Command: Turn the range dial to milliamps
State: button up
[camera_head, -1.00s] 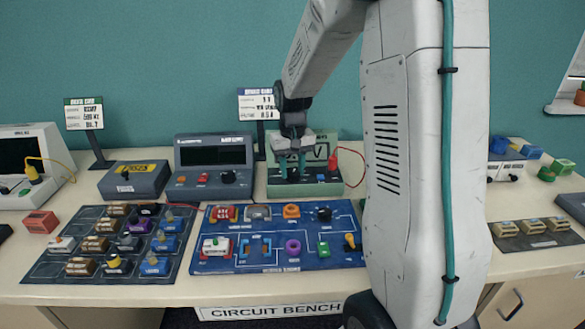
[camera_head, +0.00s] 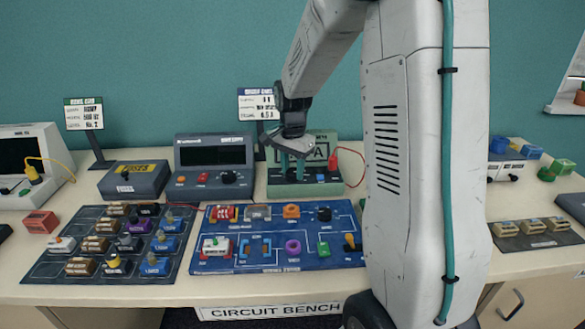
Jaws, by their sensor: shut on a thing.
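The green meter (camera_head: 325,187) stands at the back of the bench, partly behind my gripper. Its display (camera_head: 322,153) is partly covered; a letter A shows at its right end, and what stands before it is hard to read. A red probe (camera_head: 333,160) with a red lead is at the meter's right side.
A grey power supply (camera_head: 213,165) with knobs stands left of the meter, beside a fuse box (camera_head: 135,180). A blue circuit board (camera_head: 270,262) and a dark parts tray (camera_head: 60,275) lie in front. My arm covers the bench to the right of the meter.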

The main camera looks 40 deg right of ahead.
aim_at(292, 172)
jog(key=shift+m, duration=2.3)
jog(key=o, duration=1)
notch_tip(292, 172, up, 8)
jog(key=shift+f, duration=0.1)
